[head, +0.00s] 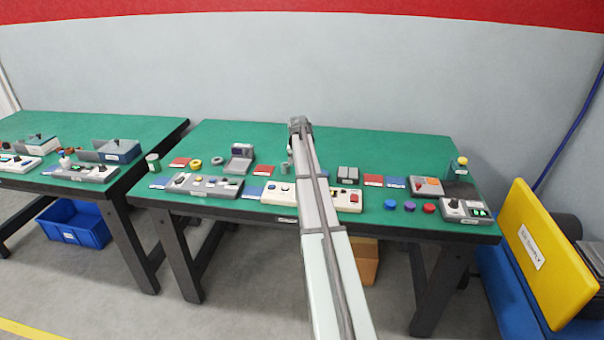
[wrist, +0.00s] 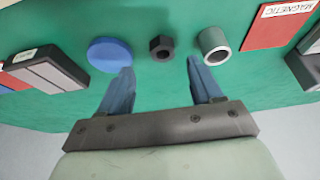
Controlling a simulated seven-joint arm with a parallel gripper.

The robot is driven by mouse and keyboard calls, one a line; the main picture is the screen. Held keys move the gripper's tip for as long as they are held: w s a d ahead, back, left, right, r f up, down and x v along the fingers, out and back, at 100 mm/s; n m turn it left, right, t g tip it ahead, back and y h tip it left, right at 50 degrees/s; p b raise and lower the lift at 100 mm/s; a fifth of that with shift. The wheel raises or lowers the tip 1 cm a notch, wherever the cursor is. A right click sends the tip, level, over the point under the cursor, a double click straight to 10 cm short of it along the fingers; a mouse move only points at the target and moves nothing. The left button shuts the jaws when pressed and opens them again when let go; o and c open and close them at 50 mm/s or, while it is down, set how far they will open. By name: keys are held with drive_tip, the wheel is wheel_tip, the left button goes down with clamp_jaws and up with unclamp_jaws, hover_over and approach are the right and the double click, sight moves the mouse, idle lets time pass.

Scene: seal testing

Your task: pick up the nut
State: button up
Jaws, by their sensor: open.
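The nut (wrist: 161,47) is a small black hexagonal piece with a hole, lying on the green table top in the wrist view. My gripper (wrist: 160,68) is open, with its two blue-grey fingers apart and nothing between them. The nut lies just beyond the fingertips, roughly centred between them. In the head view my arm reaches over the table, and I cannot make out the nut there.
A blue disc (wrist: 109,54) lies left of the nut and a grey metal ring (wrist: 213,45) lies right of it, both close. A red card marked MAGNETIC (wrist: 280,25) is farther right. The green table (head: 245,135) also holds several panels.

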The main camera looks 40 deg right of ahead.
drive_tip(key=shift+x, duration=2.6)
drive_tip(key=shift+w+a, duration=0.1)
drive_tip(key=shift+w, duration=0.1)
drive_tip(key=c, duration=1.2)
